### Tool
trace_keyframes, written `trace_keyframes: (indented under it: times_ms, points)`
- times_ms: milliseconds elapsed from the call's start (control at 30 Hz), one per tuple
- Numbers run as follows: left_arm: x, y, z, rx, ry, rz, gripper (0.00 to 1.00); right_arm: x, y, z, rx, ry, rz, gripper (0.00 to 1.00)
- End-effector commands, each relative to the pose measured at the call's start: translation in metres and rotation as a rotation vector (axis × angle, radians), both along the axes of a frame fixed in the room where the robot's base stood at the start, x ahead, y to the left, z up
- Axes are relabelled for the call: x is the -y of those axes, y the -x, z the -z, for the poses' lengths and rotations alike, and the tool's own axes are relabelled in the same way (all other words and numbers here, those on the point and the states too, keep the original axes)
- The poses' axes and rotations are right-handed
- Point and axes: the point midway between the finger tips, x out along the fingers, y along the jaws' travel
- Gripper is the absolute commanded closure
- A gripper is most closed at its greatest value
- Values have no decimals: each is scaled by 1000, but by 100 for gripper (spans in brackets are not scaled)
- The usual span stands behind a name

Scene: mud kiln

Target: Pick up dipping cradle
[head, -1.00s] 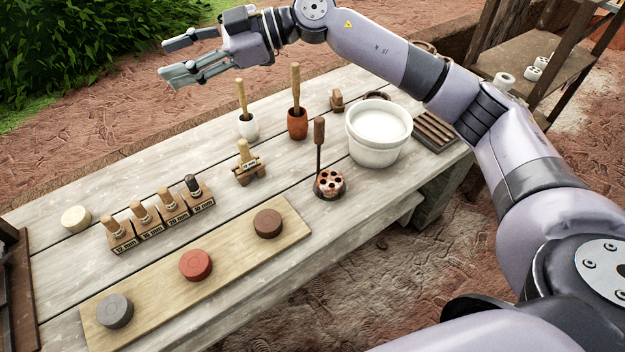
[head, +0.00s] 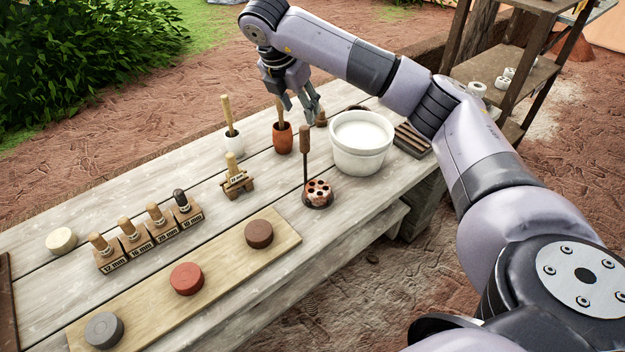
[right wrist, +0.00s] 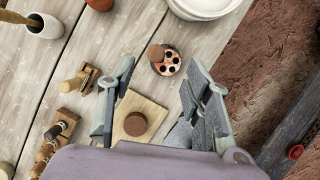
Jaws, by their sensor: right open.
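The dipping cradle (head: 305,142) stands upright on the table near its front edge, with a tall dark wooden handle and a round base. A reddish-brown disc with several holes (head: 318,191) sits on the base. In the right wrist view the cradle's handle top (right wrist: 156,53) shows end-on beside the holed disc (right wrist: 170,62). My right gripper (head: 303,108) is open and empty, pointing down, above and behind the cradle in the head view. In the right wrist view its spread fingers (right wrist: 160,78) lie on either side of the cradle's line, apart from it. My left gripper is out of view.
A white bucket of pale liquid (head: 362,140) stands right of the cradle. An orange cup (head: 283,138) and a white cup (head: 234,144) hold wooden-handled tools. A small wooden stand (head: 237,184), labelled stamp blocks (head: 150,238) and a board with three clay pucks (head: 220,278) lie left.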

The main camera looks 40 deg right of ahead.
Motion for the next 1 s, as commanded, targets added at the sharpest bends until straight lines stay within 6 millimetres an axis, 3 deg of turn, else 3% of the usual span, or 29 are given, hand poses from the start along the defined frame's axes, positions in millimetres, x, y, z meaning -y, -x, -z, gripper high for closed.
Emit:
trace_keyframes:
  times_ms: [300,567,767,1000]
  points:
    - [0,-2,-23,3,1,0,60,23,-9,58,-1,0,3,54]
    - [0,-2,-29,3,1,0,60,29,-14,78,1,-1,1,54]
    - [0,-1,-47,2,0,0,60,29,-17,105,-4,-1,0,54]
    - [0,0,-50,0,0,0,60,37,-21,127,3,-2,1,54]
